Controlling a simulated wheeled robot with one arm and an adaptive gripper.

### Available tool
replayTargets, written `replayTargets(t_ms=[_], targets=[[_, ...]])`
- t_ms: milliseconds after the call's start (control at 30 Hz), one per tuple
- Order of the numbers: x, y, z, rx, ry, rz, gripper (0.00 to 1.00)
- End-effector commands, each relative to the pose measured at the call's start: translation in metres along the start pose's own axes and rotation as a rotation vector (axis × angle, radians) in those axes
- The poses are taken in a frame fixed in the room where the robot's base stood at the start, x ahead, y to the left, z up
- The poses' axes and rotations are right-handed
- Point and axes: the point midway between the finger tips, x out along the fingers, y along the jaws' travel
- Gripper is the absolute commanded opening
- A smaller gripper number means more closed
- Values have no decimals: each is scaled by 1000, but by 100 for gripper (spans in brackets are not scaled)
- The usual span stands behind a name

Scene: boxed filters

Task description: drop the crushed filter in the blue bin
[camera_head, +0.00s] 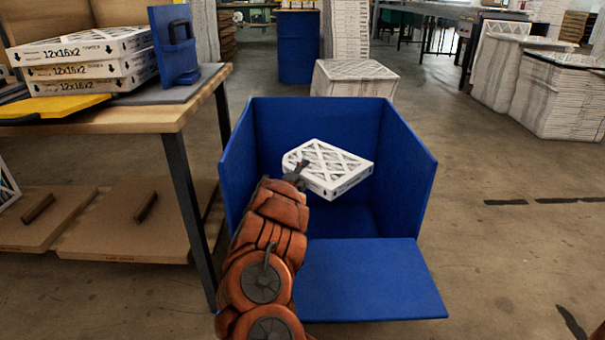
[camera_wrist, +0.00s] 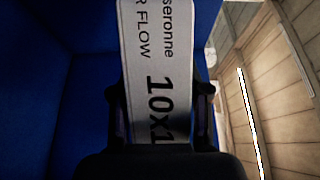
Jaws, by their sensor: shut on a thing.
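The crushed filter (camera_head: 330,168) is a white boxed filter with a lattice face; its near left corner looks rounded or dented. My gripper (camera_head: 297,172) is shut on that left corner and holds the filter up inside the open-topped blue bin (camera_head: 412,185). In the wrist view the filter's printed edge (camera_wrist: 158,75) sits between the two fingers (camera_wrist: 160,105), with "10x1" readable. The bin's low front flap (camera_head: 370,280) slopes toward me. The filter appears above the bin floor, apart from the walls. My arm hides the bin's left front part.
A wooden workbench (camera_head: 150,118) stands at the left, with stacked filters (camera_head: 85,55) and a blue fixture (camera_head: 175,48) on it. A pallet of filters (camera_head: 352,80) is behind the bin. A blue drum (camera_head: 298,48) stands farther back. The floor at right is mostly clear.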

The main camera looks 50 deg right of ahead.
Motion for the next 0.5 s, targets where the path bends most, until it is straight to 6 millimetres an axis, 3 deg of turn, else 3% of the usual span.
replayTargets(t_ms=[133,167,400,500], targets=[[0,0,-1,0,1,0,8],[0,0,0,0,1,0,48],[0,0,0,0,-1,0,73],[0,0,0,1,-1,0,76]])
